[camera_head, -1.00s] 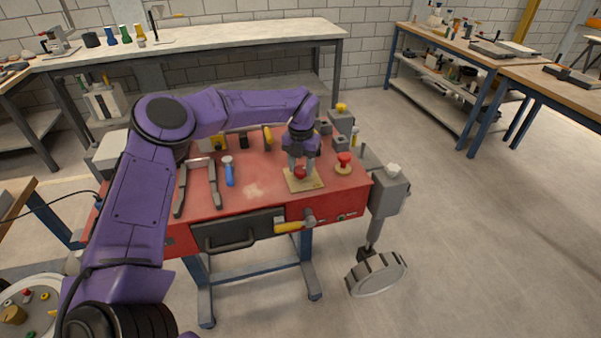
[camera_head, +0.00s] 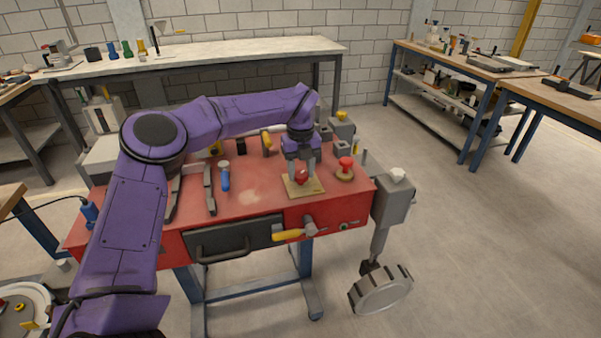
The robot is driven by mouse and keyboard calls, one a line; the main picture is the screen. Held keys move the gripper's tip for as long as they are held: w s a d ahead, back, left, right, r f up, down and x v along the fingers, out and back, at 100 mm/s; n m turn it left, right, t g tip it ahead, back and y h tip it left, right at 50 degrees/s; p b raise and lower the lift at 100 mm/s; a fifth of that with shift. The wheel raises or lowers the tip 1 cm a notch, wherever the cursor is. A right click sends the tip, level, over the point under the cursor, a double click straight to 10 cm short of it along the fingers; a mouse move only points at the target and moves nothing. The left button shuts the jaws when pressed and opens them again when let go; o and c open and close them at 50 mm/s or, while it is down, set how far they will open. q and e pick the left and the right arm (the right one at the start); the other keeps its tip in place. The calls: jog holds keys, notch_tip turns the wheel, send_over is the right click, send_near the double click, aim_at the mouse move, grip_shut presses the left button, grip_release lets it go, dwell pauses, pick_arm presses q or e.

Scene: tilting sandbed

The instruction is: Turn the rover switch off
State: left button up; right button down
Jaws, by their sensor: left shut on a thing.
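The red rover body (camera_head: 250,196) stands on a blue stand in front of me, with a grey wheel (camera_head: 382,290) at its right. A red switch knob (camera_head: 301,178) sits on a tan plate (camera_head: 303,189) on the rover's top. My left gripper (camera_head: 301,176) points down over the plate, with its fingers shut on the red knob. The fingers hide part of the knob, and I cannot tell which way it is set. My right gripper is not in view.
A second red knob (camera_head: 345,166) stands just right of the plate. Workbenches stand behind; the floor at right is clear.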

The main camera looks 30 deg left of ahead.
aim_at(301, 173)
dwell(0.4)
pick_arm(q)
jog(key=o, duration=1.1)
jog(key=shift+c, duration=0.2)
notch_tip(301, 173, up, 10)
jog(key=shift+r, duration=0.25)
jog(key=shift+r, duration=0.1)
